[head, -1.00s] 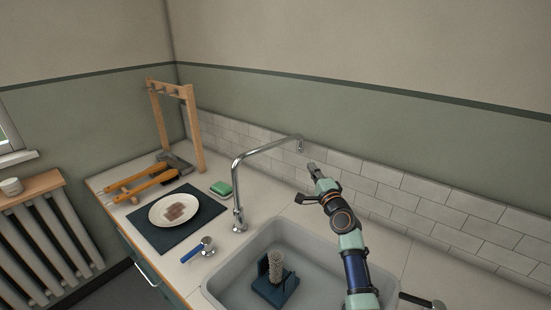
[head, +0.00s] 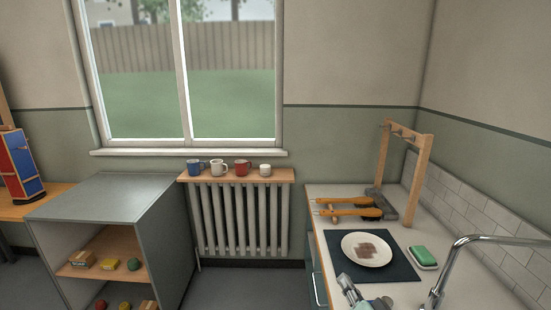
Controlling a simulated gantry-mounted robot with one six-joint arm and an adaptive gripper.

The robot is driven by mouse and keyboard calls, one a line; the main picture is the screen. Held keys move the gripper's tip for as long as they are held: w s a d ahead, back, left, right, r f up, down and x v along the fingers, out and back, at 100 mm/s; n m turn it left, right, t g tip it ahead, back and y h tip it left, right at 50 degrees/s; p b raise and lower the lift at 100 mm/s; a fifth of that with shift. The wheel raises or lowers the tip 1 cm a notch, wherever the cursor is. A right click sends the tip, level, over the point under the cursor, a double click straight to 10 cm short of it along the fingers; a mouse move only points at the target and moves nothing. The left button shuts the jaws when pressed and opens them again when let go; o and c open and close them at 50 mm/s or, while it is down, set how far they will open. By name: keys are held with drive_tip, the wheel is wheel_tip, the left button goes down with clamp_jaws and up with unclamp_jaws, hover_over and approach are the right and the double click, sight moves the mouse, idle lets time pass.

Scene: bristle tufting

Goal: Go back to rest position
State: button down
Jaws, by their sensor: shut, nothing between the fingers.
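My gripper (head: 343,279) shows at the bottom edge of the head view, in front of the dark mat's near edge. Its fingers look closed with nothing visible between them, and most of my arm is out of frame. The dark mat (head: 408,268) lies on the counter with a white plate (head: 352,256) on it, bearing a brown stain. The chrome faucet (head: 445,268) stands to the right of my gripper. The sink is out of view.
Wooden-handled brushes (head: 345,212) lie behind the mat, by a wooden rack (head: 419,170). A green sponge (head: 424,256) lies right of the mat. Mugs (head: 219,168) stand on a shelf over the radiator (head: 242,220). A grey cabinet (head: 110,197) stands left, with open floor between.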

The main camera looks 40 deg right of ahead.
drive_tip(key=w+a+n+y, duration=0.2)
drive_tip(key=a+n, duration=0.1)
drive_tip(key=a, duration=0.5)
drive_tip(key=w+a+n+y, duration=0.2)
drive_tip(key=a, duration=0.6)
drive_tip(key=s+a+f+n+g+y+p, duration=0.15)
drive_tip(key=s+a+n, duration=0.25)
drive_tip(key=a, duration=0.8)
drive_tip(key=s+a+n+g+y, duration=0.15)
drive_tip(key=s+a+n, duration=0.25)
drive_tip(key=a, duration=0.7)
wheel_tip(320, 180, up, 38)
drive_tip(key=p, duration=3.7)
drive_tip(key=shift+s+a+n+p, duration=0.3)
drive_tip(key=shift+s+a+p, duration=0.1)
